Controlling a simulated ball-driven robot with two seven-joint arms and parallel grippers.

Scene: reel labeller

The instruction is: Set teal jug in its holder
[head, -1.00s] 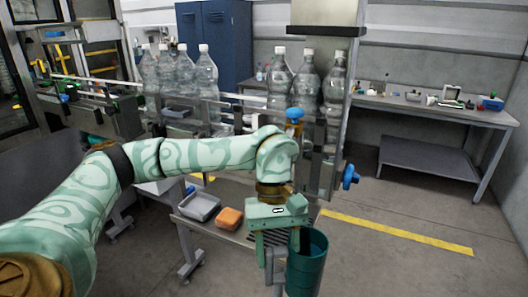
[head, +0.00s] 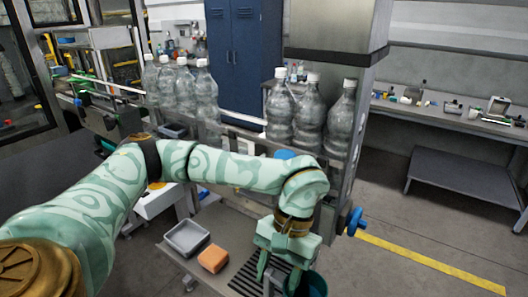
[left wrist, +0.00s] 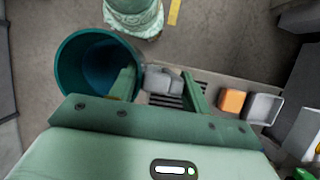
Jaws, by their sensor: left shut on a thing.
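The teal jug (head: 315,284) is at the bottom of the head view, partly hidden by my left gripper and cut by the frame edge. In the left wrist view, its round open mouth (left wrist: 88,62) faces the camera. My left gripper (head: 277,278) is shut on the jug at its side; a grey part (left wrist: 162,80), which may be the handle, shows between the fingers (left wrist: 162,90). The jug overlaps a dark slatted grate (head: 248,276) in the picture; I cannot tell if they touch. No holder is clearly recognisable. My right gripper is out of view.
A grey tray (head: 187,236) and an orange block (head: 213,258) lie on the low shelf left of the grate. Clear bottles (head: 310,120) stand on the machine behind. A blue knob (head: 354,222) sticks out at right.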

